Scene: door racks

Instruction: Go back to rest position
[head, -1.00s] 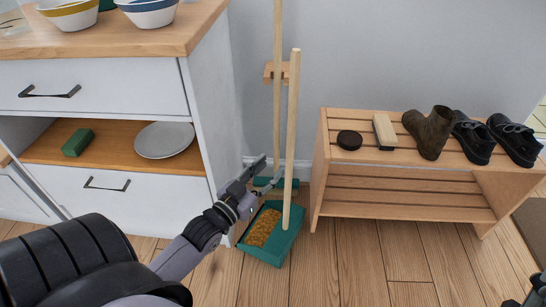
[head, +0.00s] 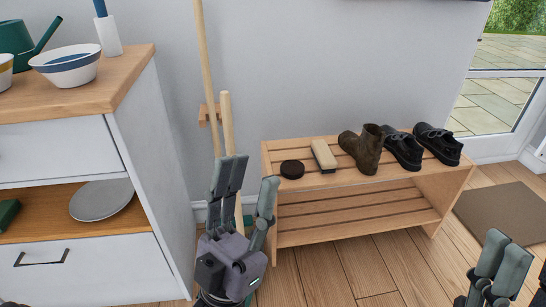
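My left gripper (head: 250,176) stands upright in the head view, fingers pointing up and spread apart. It is open and nothing shows between its fingers. Behind it are the dustpan's wooden handle (head: 228,120) and a taller wooden stick (head: 205,60), both upright. The gripper hides most of the green dustpan; only a small green part (head: 248,221) shows beside it. My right gripper (head: 525,262) is at the bottom right corner, fingers up, partly cut off by the frame. Its visible fingers are apart, with nothing seen between them.
A white cabinet (head: 150,170) with bowls on top stands at the left. A wooden shoe rack (head: 350,235) holds a brown boot (head: 362,148), black shoes, a brush (head: 323,156) and a round tin (head: 292,169). A mat (head: 505,218) lies before a glass door. The floor in front of the rack is clear.

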